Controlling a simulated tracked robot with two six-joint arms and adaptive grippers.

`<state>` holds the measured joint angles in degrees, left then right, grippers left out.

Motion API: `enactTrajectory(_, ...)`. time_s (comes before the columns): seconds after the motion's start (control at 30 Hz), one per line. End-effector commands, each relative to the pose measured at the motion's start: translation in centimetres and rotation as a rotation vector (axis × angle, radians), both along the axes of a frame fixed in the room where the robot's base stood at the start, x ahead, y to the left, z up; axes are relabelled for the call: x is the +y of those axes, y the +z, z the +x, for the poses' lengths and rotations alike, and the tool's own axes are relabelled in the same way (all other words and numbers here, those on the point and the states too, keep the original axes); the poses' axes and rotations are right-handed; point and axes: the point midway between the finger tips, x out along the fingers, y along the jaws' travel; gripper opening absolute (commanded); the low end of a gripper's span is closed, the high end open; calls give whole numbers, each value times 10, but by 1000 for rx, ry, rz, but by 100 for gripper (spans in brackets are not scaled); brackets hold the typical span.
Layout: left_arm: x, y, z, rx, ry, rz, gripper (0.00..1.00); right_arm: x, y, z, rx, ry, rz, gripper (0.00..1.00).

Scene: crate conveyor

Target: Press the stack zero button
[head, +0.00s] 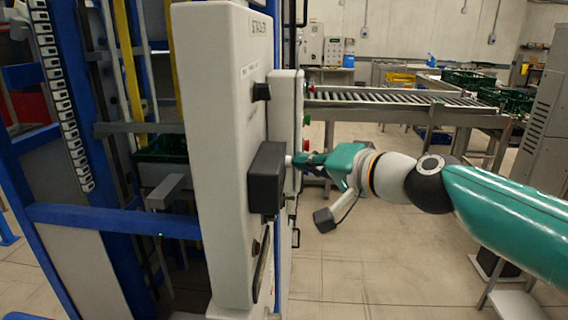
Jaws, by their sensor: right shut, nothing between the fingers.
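A pale control panel (218,150) with lettering at its top, partly readable as "STACK", is seen nearly edge-on left of centre. A black box (266,178) and a black knob (261,92) stick out from its face. My right gripper (296,160) comes in from the right, shut and empty, with its fingertips close to the right side of the black box. I cannot tell whether they touch it. I cannot make out which control is the stack zero button at this angle. My left gripper is not in view.
A blue frame (120,218) is at left. A roller conveyor (390,99) runs behind my right arm. The floor at lower centre is clear.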

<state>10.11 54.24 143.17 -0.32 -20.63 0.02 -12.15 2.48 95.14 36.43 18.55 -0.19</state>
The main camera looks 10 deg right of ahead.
Motion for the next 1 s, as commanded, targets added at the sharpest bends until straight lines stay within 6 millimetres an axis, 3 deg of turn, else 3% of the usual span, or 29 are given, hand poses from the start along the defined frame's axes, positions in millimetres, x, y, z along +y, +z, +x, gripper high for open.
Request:
enactTrajectory(0.67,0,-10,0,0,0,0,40,-16,-1,-4,-2,-3,0,0)
enactTrajectory(1.0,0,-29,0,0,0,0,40,-47,-3,-13,-2,-5,0,0)
